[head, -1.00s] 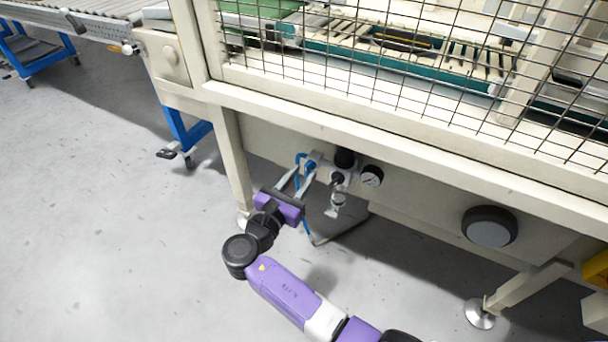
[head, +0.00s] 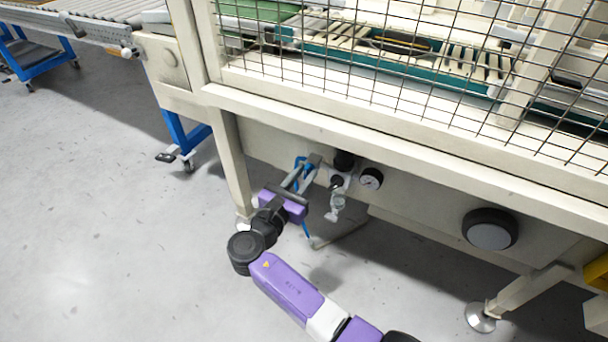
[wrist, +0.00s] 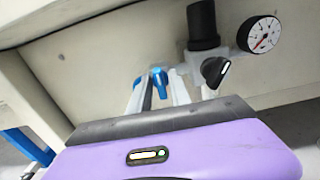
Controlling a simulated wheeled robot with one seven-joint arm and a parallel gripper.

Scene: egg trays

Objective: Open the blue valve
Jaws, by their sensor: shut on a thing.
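The blue valve (wrist: 159,77) is a small blue handle on the pneumatic unit mounted on the beige panel under the machine. In the wrist view it sits between the far ends of my two grey fingers. My gripper (head: 307,165) reaches up to the left end of that unit in the head view and is shut on the valve. The fingers and the wrist hide most of the valve in the head view. A blue hose (head: 304,228) hangs down behind my gripper.
Right of the valve are a black regulator knob (wrist: 202,20), a black knob with a white mark (wrist: 215,71) and a round pressure gauge (wrist: 259,33). A beige machine leg (head: 233,165) stands left of my gripper. The floor in front is clear.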

